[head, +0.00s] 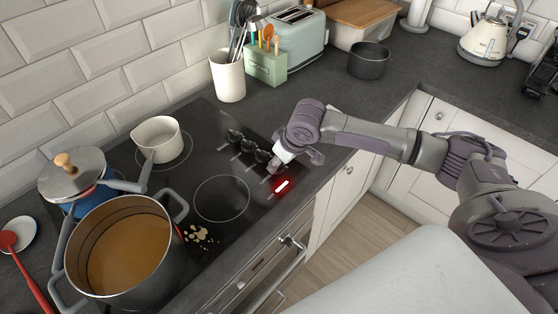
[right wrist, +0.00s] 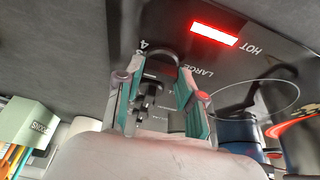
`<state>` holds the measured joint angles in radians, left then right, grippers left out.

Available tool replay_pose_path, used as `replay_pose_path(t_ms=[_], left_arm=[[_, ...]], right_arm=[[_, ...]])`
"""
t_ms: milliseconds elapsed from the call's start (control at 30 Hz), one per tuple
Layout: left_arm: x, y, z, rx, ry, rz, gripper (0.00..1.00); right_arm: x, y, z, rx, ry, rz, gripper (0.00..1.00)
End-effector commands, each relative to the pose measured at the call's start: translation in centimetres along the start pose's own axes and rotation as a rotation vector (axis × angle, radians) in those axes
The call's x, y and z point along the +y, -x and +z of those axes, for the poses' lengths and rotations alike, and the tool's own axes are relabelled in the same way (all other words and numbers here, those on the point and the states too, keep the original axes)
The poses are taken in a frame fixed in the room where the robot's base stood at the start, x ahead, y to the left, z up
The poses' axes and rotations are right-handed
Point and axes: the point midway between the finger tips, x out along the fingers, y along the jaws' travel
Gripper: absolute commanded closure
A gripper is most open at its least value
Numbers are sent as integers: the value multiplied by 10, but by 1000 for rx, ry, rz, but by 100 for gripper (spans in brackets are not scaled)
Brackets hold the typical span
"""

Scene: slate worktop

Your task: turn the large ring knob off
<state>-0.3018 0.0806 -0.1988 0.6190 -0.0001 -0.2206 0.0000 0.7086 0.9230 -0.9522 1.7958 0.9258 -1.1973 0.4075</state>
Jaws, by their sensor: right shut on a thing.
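The large ring knob (right wrist: 160,54) is a dark round knob beside the "LARGE" label in the right wrist view. My right gripper (right wrist: 156,76) has its two teal-padded fingers on either side of it and is shut on it. In the head view my right gripper (head: 274,168) is at the near end of the knob row, and its fingers hide most of this knob. The red HOT light (head: 282,186) is lit next to it; it also shows in the right wrist view (right wrist: 213,34). The knob's exact angle cannot be read. My left gripper is in neither view.
Other black knobs (head: 248,146) run in a row just beyond my gripper. A large pot of brown liquid (head: 126,258) stands at the front left near a spill (head: 200,233). A white saucepan (head: 160,139) is behind. One marked cooking ring (head: 222,198) is bare.

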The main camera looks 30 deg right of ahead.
Motion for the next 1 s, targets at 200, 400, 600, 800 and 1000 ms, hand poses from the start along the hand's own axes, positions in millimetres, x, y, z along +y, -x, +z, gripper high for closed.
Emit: replay_pose_path(t_ms=[200, 400, 600, 800, 1000], left_arm=[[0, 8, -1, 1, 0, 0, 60], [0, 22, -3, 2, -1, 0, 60], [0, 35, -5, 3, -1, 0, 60], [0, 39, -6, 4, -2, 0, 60], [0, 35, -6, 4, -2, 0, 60]], right_arm=[[1, 2, -1, 2, 42, -18, 96], [2, 3, -2, -1, 148, -65, 96], [3, 3, -2, 1, 310, -132, 96], [4, 1, -3, 3, 485, -205, 96], [4, -1, -4, 5, 662, -278, 96]])
